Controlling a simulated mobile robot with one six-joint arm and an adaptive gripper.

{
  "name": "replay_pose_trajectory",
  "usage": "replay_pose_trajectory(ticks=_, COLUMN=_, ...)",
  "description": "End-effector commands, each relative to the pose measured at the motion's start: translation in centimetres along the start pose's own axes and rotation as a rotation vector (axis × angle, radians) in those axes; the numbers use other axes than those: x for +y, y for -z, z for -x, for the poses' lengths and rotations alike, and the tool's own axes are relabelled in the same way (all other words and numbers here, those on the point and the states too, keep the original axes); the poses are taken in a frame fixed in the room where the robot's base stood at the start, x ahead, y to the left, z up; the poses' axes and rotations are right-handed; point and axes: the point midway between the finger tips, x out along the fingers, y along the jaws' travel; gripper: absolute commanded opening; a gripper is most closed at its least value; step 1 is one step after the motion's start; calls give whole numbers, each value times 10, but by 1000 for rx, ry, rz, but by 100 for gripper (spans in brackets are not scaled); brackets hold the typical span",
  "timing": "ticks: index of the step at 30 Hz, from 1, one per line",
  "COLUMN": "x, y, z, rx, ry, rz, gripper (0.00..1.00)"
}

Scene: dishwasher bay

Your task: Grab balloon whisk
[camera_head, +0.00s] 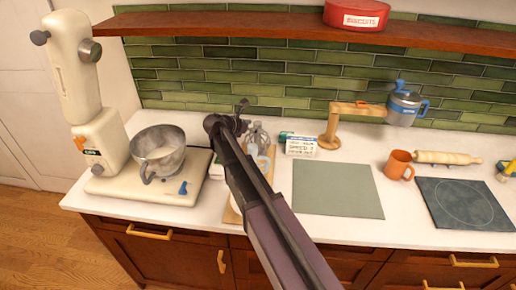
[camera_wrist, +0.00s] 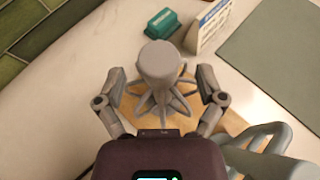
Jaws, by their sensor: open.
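The balloon whisk (camera_wrist: 159,68) shows in the wrist view as a grey piece with a thick round hub toward the camera and wire loops spreading out below it over a wooden board (camera_wrist: 230,122). My gripper (camera_wrist: 160,84) is open, with one finger on each side of the whisk. I see gaps between the fingers and the hub; its depth relative to the fingertips is hard to judge. In the head view my gripper (camera_head: 242,112) is above the counter, and my arm covers much of the board.
A pale blue-grey looped tool (camera_wrist: 272,145) lies close by at right in the wrist view. A teal box (camera_wrist: 162,23) and a printed card (camera_wrist: 209,27) stand behind. The mixer with its bowl (camera_head: 158,152) is left; a green mat (camera_head: 335,190) is right. A shelf (camera_head: 300,30) overhangs.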

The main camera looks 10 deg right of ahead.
Motion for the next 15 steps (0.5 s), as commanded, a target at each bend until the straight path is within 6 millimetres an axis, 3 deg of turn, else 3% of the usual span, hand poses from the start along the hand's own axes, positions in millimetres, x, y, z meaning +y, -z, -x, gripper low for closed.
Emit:
replay_pose_trajectory(ticks=5, x=0, y=2, z=-17, rx=1, ry=0, rz=-1, gripper=88)
replay_pose_trajectory(ticks=15, x=0, y=0, z=-19, rx=1, ry=0, rz=-1, gripper=88)
